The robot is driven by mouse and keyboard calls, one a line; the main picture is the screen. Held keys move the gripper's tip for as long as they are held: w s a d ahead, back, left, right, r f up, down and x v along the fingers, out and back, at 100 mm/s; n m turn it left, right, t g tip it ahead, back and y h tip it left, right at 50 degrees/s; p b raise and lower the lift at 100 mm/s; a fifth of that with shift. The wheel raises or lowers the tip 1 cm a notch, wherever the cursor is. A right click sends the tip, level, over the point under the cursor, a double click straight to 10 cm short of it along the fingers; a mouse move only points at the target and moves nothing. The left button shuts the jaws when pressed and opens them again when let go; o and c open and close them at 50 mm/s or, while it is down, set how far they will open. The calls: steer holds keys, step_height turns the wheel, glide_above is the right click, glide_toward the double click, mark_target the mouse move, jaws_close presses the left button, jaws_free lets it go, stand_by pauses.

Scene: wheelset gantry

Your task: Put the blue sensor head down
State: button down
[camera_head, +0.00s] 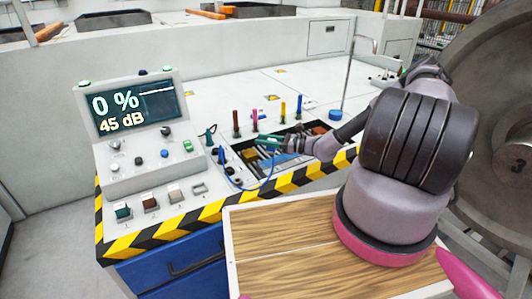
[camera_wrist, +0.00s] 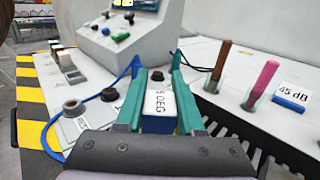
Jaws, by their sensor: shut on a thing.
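The blue sensor head (camera_wrist: 160,108) is a small block with blue sides and a white top label that seems to end in "5 DEG". It sits between the two teal fingers of my gripper (camera_wrist: 158,75), which is shut on it. In the head view my gripper (camera_head: 268,141) is over the console top, at the edge of a dark recessed tray (camera_head: 287,141). The sensor head is not clear there. A blue cable (camera_wrist: 62,150) loops to the left of the fingers. I cannot tell whether the head touches the surface below.
A display (camera_head: 137,107) reads "0 %" and "45 dB" at the left. Several coloured sticks (camera_head: 255,120) stand behind the tray. A blue-edged "45 dB" block (camera_wrist: 290,102) lies to the right. A large metal wheel (camera_head: 500,130) stands at the far right.

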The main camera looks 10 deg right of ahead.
steer(key=shift+f, duration=2.35)
steer(key=shift+f, duration=0.1)
steer(key=c, duration=0.5)
jaws_free()
steer(key=v, duration=1.2)
